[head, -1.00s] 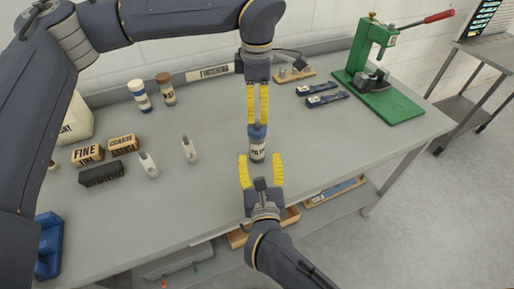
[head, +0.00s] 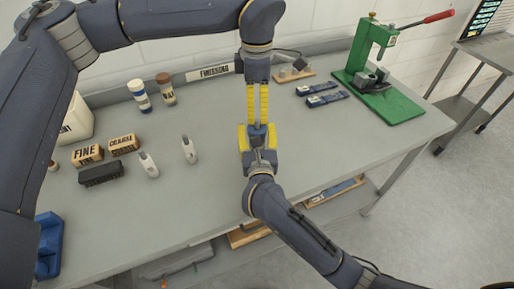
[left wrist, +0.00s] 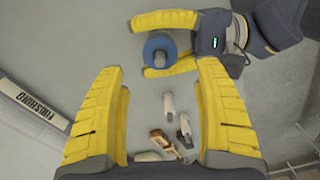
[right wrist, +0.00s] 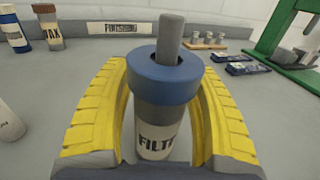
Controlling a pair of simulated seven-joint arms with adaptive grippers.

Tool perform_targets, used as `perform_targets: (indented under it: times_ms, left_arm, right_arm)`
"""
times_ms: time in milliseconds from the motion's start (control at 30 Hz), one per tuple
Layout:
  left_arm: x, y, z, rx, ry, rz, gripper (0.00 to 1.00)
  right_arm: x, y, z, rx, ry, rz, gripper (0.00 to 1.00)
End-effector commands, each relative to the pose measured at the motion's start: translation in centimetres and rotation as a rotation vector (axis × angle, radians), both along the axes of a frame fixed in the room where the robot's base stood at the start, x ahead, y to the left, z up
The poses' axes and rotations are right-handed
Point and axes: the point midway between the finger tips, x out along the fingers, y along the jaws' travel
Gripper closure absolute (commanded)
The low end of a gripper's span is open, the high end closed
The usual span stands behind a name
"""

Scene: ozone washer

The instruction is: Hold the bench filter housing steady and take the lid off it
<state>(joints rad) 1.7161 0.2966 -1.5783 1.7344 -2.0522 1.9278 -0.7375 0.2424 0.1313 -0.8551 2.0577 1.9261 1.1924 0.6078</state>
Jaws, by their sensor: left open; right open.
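The bench filter housing (right wrist: 155,130) stands upright on the bench, a grey canister with a label reading "FILT". Its blue lid (right wrist: 163,75), with a grey knob on top, is on it; the lid also shows in the left wrist view (left wrist: 159,62). My right gripper (right wrist: 165,110) is open, with one yellow finger on each side of the housing; contact cannot be told. In the head view the right gripper (head: 257,136) largely hides the housing. My left gripper (head: 257,120) is open and empty, pointing down above the lid; its fingers show spread in the left wrist view (left wrist: 163,90).
Two white bottles (head: 189,150), sanding blocks (head: 88,155) and two jars (head: 140,95) stand left on the bench (head: 200,200). Blue-black packets (head: 322,98) and a green press (head: 385,100) are at right. Bare bench surrounds the housing.

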Motion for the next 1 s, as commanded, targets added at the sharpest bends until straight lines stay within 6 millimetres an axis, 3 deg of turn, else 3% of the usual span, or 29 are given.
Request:
perform_targets:
  times_ms: [300,800,1000]
  left_arm:
    - [0.00,0.00,0.00,0.000,0.000,0.000,0.31]
    - [0.00,0.00,0.00,0.000,0.000,0.000,0.31]
    - [0.00,0.00,0.00,0.000,0.000,0.000,0.31]
  right_arm:
    - [0.08,0.01,0.01,0.000,0.000,0.000,0.42]
    - [0.05,0.01,0.00,0.000,0.000,0.000,1.00]
    - [0.05,0.01,0.00,0.000,0.000,0.000,1.00]
